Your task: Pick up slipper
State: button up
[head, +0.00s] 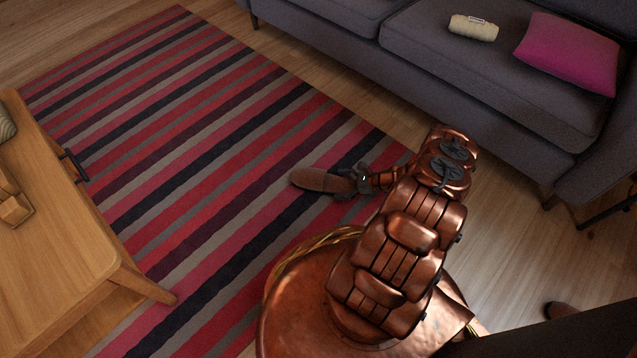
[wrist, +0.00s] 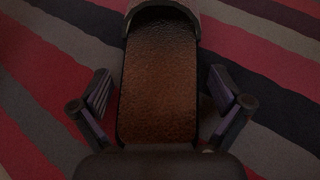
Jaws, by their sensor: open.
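A brown slipper (head: 318,180) lies on the striped rug, left of the end of my arm in the head view. In the wrist view the slipper (wrist: 158,85) runs up the middle of the picture, with its brown insole showing and a darker upper at the top edge. My gripper (wrist: 160,92) is open, with one finger on each side of the slipper and a gap between each finger and its sides. In the head view my gripper (head: 350,178) is at the slipper's right end and hides part of it.
The striped rug (head: 200,130) covers the floor. A wooden table (head: 60,220) stands at the left. A grey sofa (head: 480,80) with a pink cushion (head: 568,52) and a cream rolled item (head: 473,28) is at the upper right. Another brown object (head: 560,309) lies at lower right.

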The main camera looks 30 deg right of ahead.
jog(key=shift+w+a+f, duration=0.1)
jog(key=shift+a, duration=0.05)
jog(key=shift+c, duration=0.2)
jog(key=c, duration=1)
